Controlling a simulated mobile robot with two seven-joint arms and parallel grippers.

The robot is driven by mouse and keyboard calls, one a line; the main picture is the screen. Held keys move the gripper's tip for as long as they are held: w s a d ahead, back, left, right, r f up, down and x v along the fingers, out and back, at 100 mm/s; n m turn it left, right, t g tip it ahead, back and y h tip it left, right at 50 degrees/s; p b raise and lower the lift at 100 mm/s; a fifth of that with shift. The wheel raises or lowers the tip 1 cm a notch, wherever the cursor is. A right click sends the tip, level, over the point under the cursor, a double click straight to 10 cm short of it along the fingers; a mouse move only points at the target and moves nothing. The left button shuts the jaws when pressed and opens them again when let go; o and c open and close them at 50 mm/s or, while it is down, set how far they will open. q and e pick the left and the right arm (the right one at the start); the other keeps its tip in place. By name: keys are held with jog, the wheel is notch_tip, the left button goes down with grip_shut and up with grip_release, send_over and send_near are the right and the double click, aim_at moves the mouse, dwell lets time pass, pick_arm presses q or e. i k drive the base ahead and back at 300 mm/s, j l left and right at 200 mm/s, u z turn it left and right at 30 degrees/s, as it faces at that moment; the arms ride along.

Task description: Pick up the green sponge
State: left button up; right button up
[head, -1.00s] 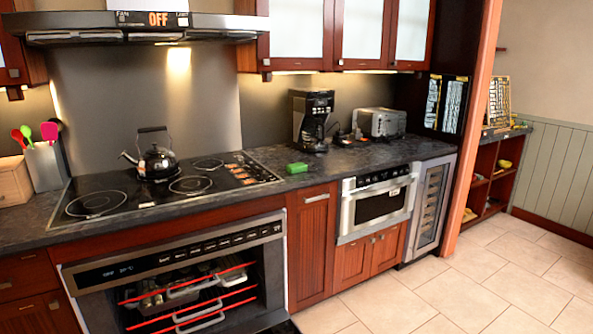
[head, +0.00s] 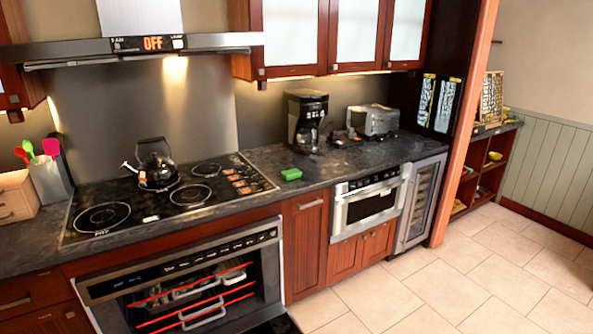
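The green sponge (head: 291,174) lies flat on the dark stone counter (head: 330,166), just right of the black cooktop (head: 172,196). Nothing touches or covers it. Neither of my grippers shows in the head view.
A black kettle (head: 156,165) stands on the cooktop. A coffee maker (head: 306,120) and a toaster (head: 373,121) stand behind and right of the sponge. Below, the oven (head: 190,283) appears open at the front. The tiled floor (head: 420,290) at the right is clear.

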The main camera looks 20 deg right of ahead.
aim_at(294, 173)
jog(key=i+l+z, duration=0.15)
jog(key=l+z, duration=0.3)
jog(key=i+l+z, duration=0.25)
jog(key=z, duration=0.15)
jog(key=i+l+z, duration=0.25)
jog(key=z, duration=0.2)
jog(key=i+l+z, duration=0.25)
jog(key=z, duration=0.2)
jog(key=i+z, duration=0.4)
jog(key=i+u, duration=0.35)
jog(key=i+l+u, duration=0.5)
jog(key=i+u, duration=0.3)
jog(key=u, duration=0.3)
jog(key=i+u, duration=0.1)
jog(key=u, duration=0.35)
jog(key=i+l+u, duration=0.1)
jog(key=u, duration=0.3)
jog(key=l+u, duration=0.15)
jog(key=u, duration=0.3)
